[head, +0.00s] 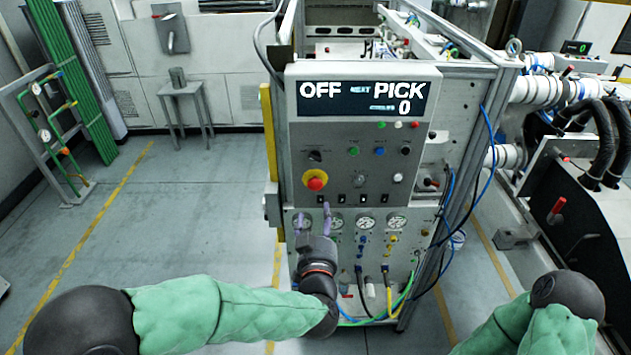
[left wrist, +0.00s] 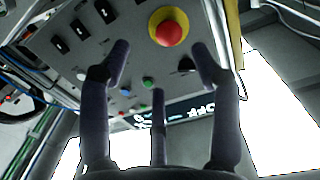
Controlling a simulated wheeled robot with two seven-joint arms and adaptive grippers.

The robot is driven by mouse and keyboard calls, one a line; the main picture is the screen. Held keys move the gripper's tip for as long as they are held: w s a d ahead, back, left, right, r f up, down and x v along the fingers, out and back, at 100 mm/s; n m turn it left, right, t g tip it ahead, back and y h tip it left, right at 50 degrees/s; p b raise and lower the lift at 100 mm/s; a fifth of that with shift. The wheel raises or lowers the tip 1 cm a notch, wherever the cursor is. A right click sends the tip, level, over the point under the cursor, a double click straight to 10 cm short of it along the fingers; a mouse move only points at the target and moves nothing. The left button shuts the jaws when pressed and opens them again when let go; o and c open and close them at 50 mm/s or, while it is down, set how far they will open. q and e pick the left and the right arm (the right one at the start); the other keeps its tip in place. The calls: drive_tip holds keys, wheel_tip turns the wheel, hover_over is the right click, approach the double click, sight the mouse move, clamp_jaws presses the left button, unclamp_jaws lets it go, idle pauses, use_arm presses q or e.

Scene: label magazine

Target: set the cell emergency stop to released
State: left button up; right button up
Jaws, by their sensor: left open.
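The emergency stop is a red mushroom button (head: 315,180) on a yellow collar, at the left of the grey control panel (head: 400,165). Whether it is pressed in or out I cannot tell. My left gripper (head: 312,217) is below the button in the head view, pointing up at the panel. In the left wrist view the red button (left wrist: 170,33) on its yellow disc shows between and beyond the spread fingers of the left gripper (left wrist: 160,65). The fingers are open, empty and apart from the button. My right gripper is not in view; only its arm shows at lower right.
The panel display (head: 362,100) reads OFF, NEXT, PICK and 0. Small coloured buttons, a black knob (head: 315,156) and switches surround the stop. Gauges (head: 366,223) and hoses sit below.

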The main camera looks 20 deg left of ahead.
sight(315, 185)
use_arm(q)
drive_tip(key=x, duration=0.3)
drive_tip(key=r+b+x, duration=0.1)
drive_tip(key=x, duration=0.3)
drive_tip(key=r+x, duration=0.1)
drive_tip(key=x, duration=0.2)
drive_tip(key=shift+w+a+f+b, duration=0.1)
drive_tip(key=shift+w+a+b, duration=0.05)
drive_tip(key=shift+a+b, duration=0.2)
clamp_jaws()
